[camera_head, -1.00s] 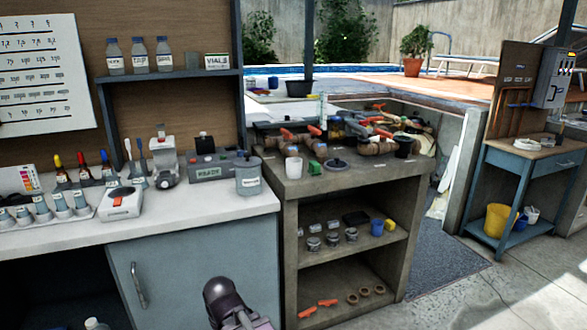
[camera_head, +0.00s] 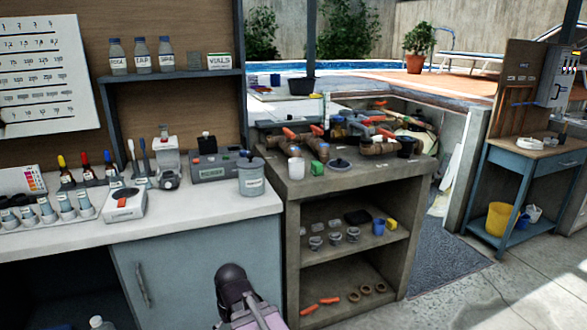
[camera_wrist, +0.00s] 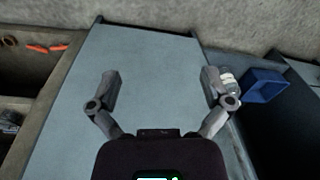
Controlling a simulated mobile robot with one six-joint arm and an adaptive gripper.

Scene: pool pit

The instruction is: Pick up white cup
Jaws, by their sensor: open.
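A white cup (camera_head: 296,168) stands upright on top of the dark workbench, near its left front corner. A second small white cup-like container (camera_head: 534,213) sits on the lower shelf of the blue table at the right. My arm (camera_head: 240,298) shows at the bottom of the head view, in front of the blue-grey cabinet, low and well apart from the bench-top cup. My gripper (camera_wrist: 161,95) is open and empty in the wrist view, with the cabinet door behind its fingers. The cup does not show in the wrist view.
Beside the cup are a green item (camera_head: 317,167) and a dark round lid (camera_head: 339,164); orange-handled pipe valves (camera_head: 350,140) lie behind. A grey canister (camera_head: 251,176) stands on the left counter. A blue bin (camera_wrist: 264,85) shows in the wrist view. The floor at right is clear.

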